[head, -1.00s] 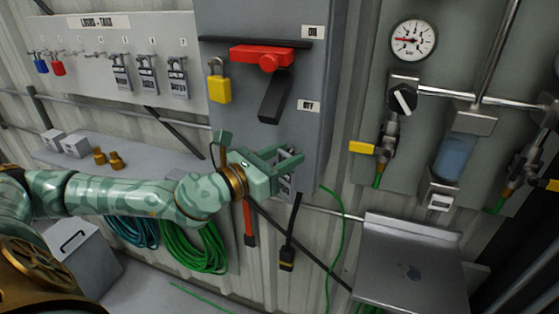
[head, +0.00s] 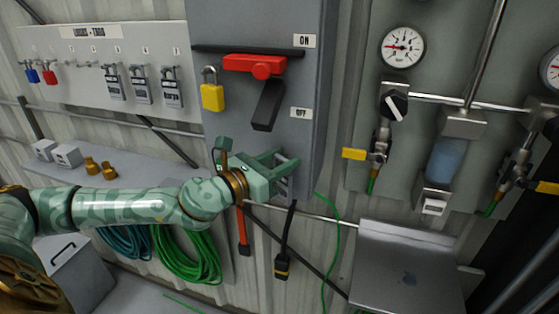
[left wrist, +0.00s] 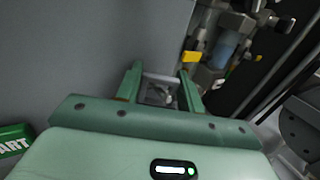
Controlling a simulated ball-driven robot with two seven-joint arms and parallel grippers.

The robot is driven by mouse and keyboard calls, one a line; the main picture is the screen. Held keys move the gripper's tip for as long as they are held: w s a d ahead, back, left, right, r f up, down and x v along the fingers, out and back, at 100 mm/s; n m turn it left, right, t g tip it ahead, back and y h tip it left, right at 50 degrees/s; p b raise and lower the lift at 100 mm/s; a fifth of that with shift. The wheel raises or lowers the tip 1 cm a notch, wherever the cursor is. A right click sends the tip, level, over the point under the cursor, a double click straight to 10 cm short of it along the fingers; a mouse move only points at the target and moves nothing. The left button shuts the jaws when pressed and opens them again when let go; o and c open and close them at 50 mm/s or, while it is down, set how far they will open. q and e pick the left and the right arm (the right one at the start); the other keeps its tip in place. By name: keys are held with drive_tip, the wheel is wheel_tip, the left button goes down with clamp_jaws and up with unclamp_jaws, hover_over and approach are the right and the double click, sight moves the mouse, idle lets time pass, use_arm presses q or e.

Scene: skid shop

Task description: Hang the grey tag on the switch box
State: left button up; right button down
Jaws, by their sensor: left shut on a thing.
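The switch box (head: 225,120) is a tall grey cabinet on the wall, with a red handle (head: 255,65), a black lever (head: 267,105) and a yellow padlock (head: 212,97) hanging at its left. My left gripper (head: 290,164) is in front of the box's lower part, below the OFF label. It is shut on a small grey thing that looks like the grey tag (left wrist: 158,90), seen between the fingers in the left wrist view. In the head view the fingers hide most of it. My right gripper is not in view.
A lock board (head: 80,75) with several padlocks and grey tags is at the upper left. A shelf (head: 130,178) holds brass parts and small boxes. Gauge and valves (head: 402,47) are at the right, above a laptop-like grey panel (head: 410,270). Cables hang below my arm.

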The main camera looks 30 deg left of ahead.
use_arm(q)
drive_tip(key=shift+f, duration=0.2)
drive_tip(key=o, duration=0.8)
drive_tip(key=shift+d+r, duration=0.1)
drive_tip(key=shift+d, duration=0.15)
drive_tip(key=shift+a, duration=0.1)
drive_tip(key=shift+a+r, duration=0.1)
